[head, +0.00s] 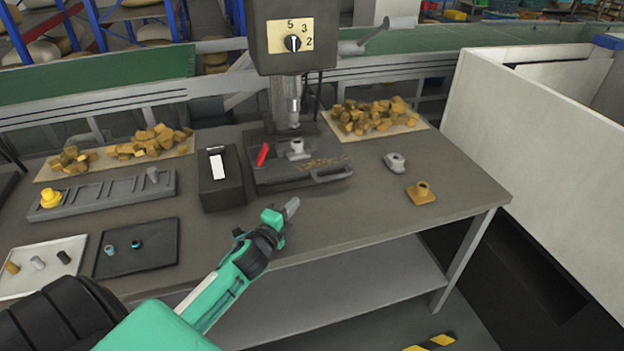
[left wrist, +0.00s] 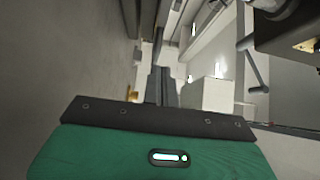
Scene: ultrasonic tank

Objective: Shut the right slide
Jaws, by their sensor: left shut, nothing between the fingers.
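A black fixture (head: 272,179) stands on the workbench under a machine head (head: 293,38) with a dial. A red lever (head: 263,154) and a grey metal part (head: 296,150) sit on the fixture, and a dark handle-like piece (head: 332,172) is at its front right. I cannot tell which part is the right slide or how far it is open. My left gripper (head: 291,207) is shut and empty, in front of the fixture and apart from it. Its closed fingers also show in the left wrist view (left wrist: 161,84). My right gripper is out of view.
A black box (head: 220,180) stands left of the fixture. A grey fitting (head: 395,162) and a brass one (head: 421,193) lie to the right. Two trays (head: 139,264) (head: 40,284) and a slotted rack (head: 105,193) are at left. The bench's front middle is clear.

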